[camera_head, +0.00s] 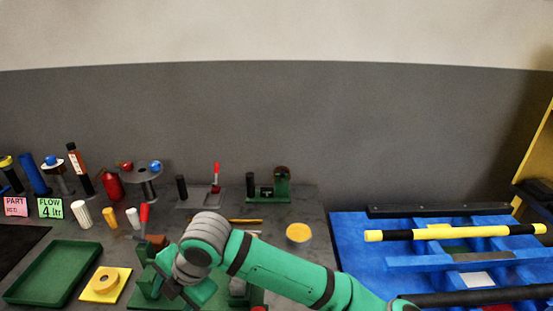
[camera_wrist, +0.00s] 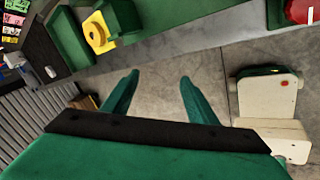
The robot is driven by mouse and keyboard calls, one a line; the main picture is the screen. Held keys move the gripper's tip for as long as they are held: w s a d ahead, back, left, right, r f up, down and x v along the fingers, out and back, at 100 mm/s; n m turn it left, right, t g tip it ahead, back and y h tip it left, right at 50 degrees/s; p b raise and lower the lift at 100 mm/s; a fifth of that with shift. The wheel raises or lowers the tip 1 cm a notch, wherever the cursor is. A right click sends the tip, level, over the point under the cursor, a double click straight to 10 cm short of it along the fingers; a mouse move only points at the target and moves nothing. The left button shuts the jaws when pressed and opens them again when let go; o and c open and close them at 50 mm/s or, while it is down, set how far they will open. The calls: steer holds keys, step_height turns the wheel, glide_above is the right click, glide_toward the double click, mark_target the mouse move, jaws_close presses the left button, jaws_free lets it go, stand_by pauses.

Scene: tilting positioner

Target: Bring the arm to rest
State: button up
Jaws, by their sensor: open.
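My arm (camera_head: 285,272) is green with grey and black joints. In the head view it reaches from the bottom right over the front of the grey bench and bends at a grey joint above a green fixture (camera_head: 147,283). A red-tipped lever (camera_head: 144,213) stands by this fixture. My gripper cannot be made out clearly in the head view. In the wrist view my gripper (camera_wrist: 159,78) shows two green fingers spread apart, with nothing between them. Beyond the fingers lies grey floor (camera_wrist: 165,62), past the bench edge.
A green tray (camera_head: 52,273) and a yellow block with a ring (camera_head: 105,285) lie left of the arm. Several bottles and cylinders stand at the back left. A yellow disc (camera_head: 298,233) lies behind the arm. A blue rack (camera_head: 348,235) with a yellow-black bar (camera_head: 450,232) is at right.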

steer(key=w+a+r+m+t+y, duration=0.1)
steer(key=a+r+m+t+y, duration=0.3)
steer(key=a+r+m+y, duration=0.45)
steer(key=w+d+f+m+t, duration=0.3)
steer(key=w+d+m+t, duration=0.1)
steer(key=m+t, duration=0.6)
steer(key=s+d+f+m+t+h, duration=0.1)
steer(key=s+d+f+m+h, duration=0.3)
steer(key=d+f+m+h, duration=0.25)
steer(key=s+d+f+m+t+h, duration=0.25)
steer(key=s+d+f+m, duration=0.25)
steer(key=d+f, duration=0.3)
steer(key=s+d+f+g+h, duration=0.1)
steer(key=s+d, duration=0.3)
steer(key=s, duration=0.4)
steer(key=s+d+f+g+h, duration=0.1)
steer(key=s+d+f, duration=0.3)
steer(key=s, duration=0.4)
steer(key=s+d+f+g+h, duration=0.1)
steer(key=s+d+f+h, duration=0.1)
steer(key=s+d, duration=0.3)
steer(key=s+h, duration=0.1)
steer(key=s, duration=0.2)
steer(key=shift+d+f, duration=0.35)
steer(key=shift+f, duration=0.05)
steer(key=shift+h, duration=0.25)
